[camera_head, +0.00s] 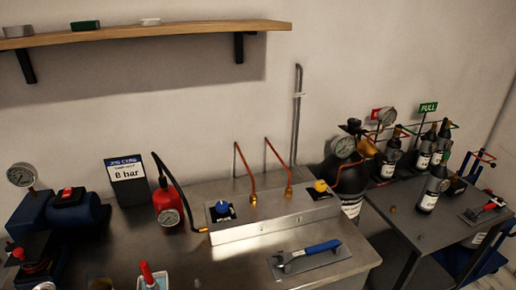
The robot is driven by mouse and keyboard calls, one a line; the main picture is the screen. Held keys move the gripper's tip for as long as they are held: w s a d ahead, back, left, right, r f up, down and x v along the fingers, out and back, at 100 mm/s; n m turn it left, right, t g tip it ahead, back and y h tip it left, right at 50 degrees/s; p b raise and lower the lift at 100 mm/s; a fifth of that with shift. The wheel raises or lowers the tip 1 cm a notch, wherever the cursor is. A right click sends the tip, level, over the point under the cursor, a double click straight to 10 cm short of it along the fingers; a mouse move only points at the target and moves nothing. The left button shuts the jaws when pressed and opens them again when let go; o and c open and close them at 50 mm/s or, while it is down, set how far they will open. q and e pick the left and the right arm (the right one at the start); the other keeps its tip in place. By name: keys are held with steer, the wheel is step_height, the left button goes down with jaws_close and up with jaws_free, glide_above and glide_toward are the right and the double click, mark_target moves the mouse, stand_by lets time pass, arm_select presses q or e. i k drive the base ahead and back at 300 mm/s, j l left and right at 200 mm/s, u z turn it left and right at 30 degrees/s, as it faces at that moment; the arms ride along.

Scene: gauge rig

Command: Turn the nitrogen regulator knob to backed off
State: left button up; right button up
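A large dark cylinder (340,178) stands behind the bench's right end, with a round gauge (343,147) and a brass-coloured fitting (366,148) at its top. I cannot read a label naming nitrogen, and I cannot tell which knob is the regulator's. A metal manifold box (275,221) on the bench carries a blue knob (222,208) at its left and a yellow knob (320,186) at its right. Copper pipes (279,165) rise from it. The gauge needles are too small to read. Neither of my grippers is in view.
A blue-handled tool (310,252) lies on a plate at the bench front. Several small bottles (432,190) stand on the right table. A wooden shelf (170,35) hangs above.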

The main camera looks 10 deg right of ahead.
mark_target(381, 159)
steer(key=z, duration=1.3)
